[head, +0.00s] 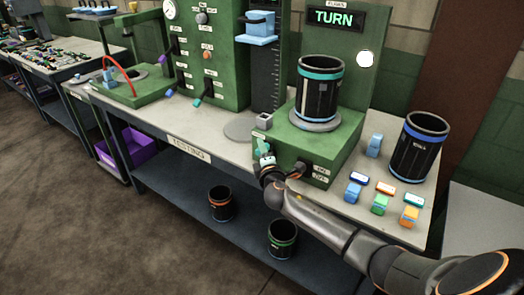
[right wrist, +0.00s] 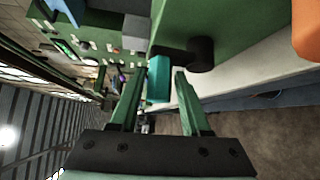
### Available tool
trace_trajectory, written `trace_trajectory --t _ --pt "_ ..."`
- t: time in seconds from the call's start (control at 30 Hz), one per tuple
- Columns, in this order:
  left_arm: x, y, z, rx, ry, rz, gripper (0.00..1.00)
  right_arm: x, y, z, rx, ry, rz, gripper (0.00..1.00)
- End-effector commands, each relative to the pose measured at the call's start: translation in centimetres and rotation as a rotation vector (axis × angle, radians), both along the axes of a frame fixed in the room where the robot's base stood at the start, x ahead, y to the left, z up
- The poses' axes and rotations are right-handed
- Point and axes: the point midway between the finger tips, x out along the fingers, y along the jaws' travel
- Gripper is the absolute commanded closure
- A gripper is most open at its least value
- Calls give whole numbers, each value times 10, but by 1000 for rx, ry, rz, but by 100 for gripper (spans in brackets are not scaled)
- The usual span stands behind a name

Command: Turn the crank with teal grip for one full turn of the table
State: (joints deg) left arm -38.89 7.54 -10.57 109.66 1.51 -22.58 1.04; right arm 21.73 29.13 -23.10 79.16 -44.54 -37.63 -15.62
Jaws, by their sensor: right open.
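The crank's teal grip (right wrist: 158,80) shows in the right wrist view between the two fingers of my right gripper (right wrist: 162,74), which are spread with a gap on the grip's right side. A black round hub (right wrist: 201,54) sits beside it against the green housing. In the head view my right gripper (head: 263,160) is at the left front of the green box (head: 318,150), where fingers and grip are hard to tell apart. A round grey table (head: 316,123) on the box carries a black sleeve (head: 320,92) with a teal band. My left gripper is not in view.
A lit TURN sign (head: 334,17) and a white lamp (head: 365,59) are behind the box. A blue-banded sleeve (head: 420,148) and several small coloured blocks (head: 380,203) stand to the right. Two sleeves (head: 220,203) (head: 282,238) are on the lower shelf (head: 185,200).

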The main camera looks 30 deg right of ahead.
Motion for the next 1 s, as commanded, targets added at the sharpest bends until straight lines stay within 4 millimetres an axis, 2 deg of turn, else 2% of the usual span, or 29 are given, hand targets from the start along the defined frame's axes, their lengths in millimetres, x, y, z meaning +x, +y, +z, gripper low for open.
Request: trace_trajectory --t 0.17,0.57,0.87,1.0 --pt "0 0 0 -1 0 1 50 0 0 0 0 0 0 55" --pt "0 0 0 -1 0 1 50 0 0 0 0 1 0 100" --pt "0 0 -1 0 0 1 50 -1 0 -1 2 -1 0 100" --pt "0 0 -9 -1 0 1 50 -2 0 -4 7 -15 0 100"
